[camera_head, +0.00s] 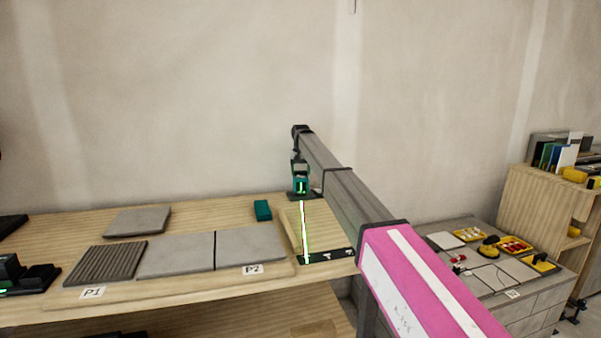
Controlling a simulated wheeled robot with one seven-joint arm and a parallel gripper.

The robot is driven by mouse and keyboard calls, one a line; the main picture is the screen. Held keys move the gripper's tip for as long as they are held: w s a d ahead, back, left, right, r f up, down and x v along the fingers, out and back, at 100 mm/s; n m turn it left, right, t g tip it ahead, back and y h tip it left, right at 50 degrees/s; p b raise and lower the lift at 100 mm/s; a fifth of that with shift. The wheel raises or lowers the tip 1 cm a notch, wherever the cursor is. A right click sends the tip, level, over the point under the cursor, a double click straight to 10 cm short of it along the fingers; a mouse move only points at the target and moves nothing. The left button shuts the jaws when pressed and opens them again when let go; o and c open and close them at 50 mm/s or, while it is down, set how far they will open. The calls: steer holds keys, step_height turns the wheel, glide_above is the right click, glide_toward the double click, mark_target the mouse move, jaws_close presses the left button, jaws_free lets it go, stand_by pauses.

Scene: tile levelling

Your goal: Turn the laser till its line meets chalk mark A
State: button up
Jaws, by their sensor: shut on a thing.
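The laser (301,185) is a small teal and black device standing at the back of a wooden board on the workbench. My gripper (300,168) comes down from above and is shut on the laser's top. A bright green-white laser line (304,230) runs from the laser toward the front of the board. It ends on a dark strip (330,256) with small white marks, left of those marks. The marks' letters are too small to read, so I cannot tell which is chalk mark A.
Grey tiles (180,255) lie on the workbench at the left, near labels P1 (93,293) and P2 (252,270). A teal block (262,210) stands left of the board. A grey cabinet (545,300) with tools and a wooden shelf (515,205) stand at the right.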

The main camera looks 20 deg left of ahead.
steer(key=o, duration=0.9)
step_height(320, 180, up, 11)
steer(key=shift+f, duration=0.1)
